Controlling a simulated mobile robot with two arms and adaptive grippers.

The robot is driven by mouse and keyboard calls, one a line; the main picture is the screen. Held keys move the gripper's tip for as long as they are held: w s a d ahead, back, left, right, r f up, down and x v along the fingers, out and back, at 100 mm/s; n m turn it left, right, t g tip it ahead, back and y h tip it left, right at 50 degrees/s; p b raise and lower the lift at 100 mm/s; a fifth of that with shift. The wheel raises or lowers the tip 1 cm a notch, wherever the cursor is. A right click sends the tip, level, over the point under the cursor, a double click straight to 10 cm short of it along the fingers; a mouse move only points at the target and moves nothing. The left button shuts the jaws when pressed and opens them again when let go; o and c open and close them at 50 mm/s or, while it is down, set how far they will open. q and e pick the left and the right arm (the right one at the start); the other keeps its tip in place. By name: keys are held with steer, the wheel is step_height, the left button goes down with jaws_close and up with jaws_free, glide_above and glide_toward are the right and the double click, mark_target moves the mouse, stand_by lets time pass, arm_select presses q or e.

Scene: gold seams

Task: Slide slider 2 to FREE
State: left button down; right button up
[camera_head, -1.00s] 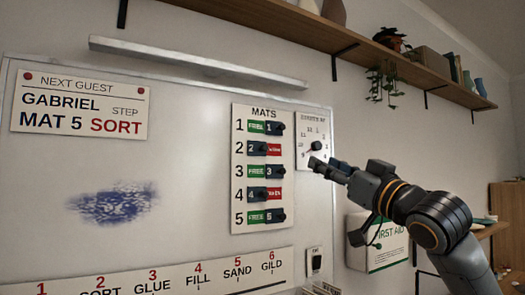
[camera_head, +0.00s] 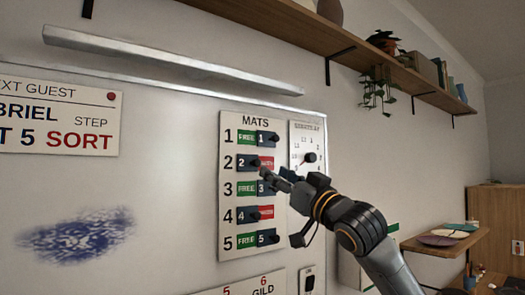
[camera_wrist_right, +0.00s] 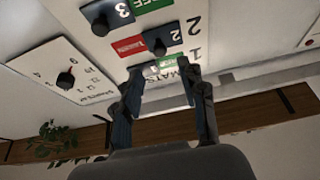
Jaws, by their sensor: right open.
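Slider 2 (camera_head: 241,161) is a dark block with a knob in row 2 of the MATS board (camera_head: 226,212). It sits at the left of its slot, with a red label (camera_head: 266,163) showing to its right. In the right wrist view, slider 2 (camera_wrist_right: 164,38) appears upside down, just beyond the fingertips. My right gripper (camera_head: 272,178) is in front of the board's right side, near rows 2 and 3. In the wrist view its two fingers (camera_wrist_right: 162,78) are apart with nothing held between them. Contact with the slider cannot be told. My left gripper is out of view.
Sliders 1 (camera_head: 267,138) and 5 (camera_head: 266,237) sit right with green FREE labels showing. Slider 4 (camera_head: 247,214) sits left, beside red. A dial panel (camera_head: 307,135) is right of the board. A wooden shelf (camera_head: 300,40) runs above.

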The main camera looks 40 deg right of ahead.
mark_target(259, 163)
steer(key=p+x, duration=0.3)
steer(key=x, duration=0.3)
steer(key=shift+r, duration=0.1)
steer(key=shift+w, duration=0.3)
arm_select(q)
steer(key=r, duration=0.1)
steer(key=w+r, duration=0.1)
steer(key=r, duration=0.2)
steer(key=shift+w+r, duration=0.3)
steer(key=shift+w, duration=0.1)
arm_select(e)
jaws_close()
